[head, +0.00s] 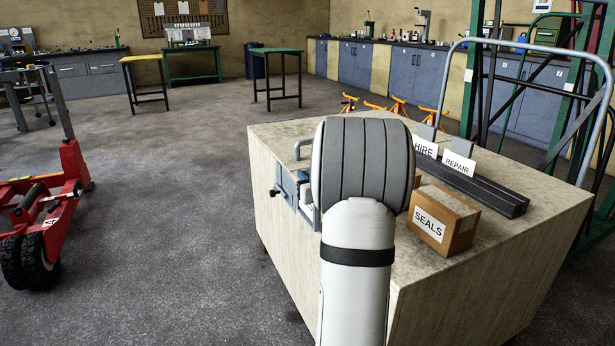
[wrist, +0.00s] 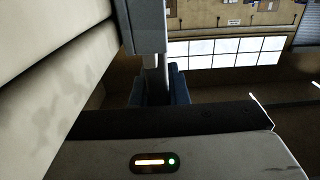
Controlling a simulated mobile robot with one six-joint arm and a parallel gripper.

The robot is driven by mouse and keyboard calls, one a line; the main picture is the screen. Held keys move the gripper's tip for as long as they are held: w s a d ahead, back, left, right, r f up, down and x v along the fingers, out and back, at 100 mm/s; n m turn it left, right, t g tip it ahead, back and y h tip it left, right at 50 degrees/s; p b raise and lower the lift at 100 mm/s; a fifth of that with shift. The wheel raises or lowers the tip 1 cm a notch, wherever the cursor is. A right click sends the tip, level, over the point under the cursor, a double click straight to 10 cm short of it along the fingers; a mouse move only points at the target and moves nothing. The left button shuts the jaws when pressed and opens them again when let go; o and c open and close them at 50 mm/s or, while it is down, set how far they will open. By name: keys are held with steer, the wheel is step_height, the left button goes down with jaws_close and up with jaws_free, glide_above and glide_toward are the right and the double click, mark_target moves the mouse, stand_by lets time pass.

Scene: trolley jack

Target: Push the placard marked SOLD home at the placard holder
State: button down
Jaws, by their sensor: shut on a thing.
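The placard holder is probably the dark grooved rail (head: 485,190) on top of the bench; I cannot be sure. White placards marked HIRE (head: 425,147) and REPAIR (head: 459,163) stand upright at its far side. No placard marked SOLD can be read in either view. My arm hides my gripper in the head view. In the dark wrist view my gripper (wrist: 154,88) shows blue fingers shut on a thin pale piece (wrist: 151,62). That piece meets a grey block (wrist: 146,26) above it; whether they touch is unclear.
A cardboard box marked SEALS (head: 443,219) sits on the bench (head: 530,235), right of my arm. A blue-grey fixture (head: 292,190) is on the bench's left side. A red trolley jack (head: 45,205) stands at left. The floor between is clear.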

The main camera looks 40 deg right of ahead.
steer(key=shift+f+b, duration=0.3)
steer(key=shift+f, duration=0.15)
steer(key=c, duration=1.3)
jaws_free()
steer(key=shift+c, duration=0.2)
steer(key=p+v, duration=0.2)
steer(key=v, duration=0.5)
steer(key=shift+s+a, duration=0.15)
steer(key=shift+s, duration=0.25)
steer(key=shift+r, duration=0.1)
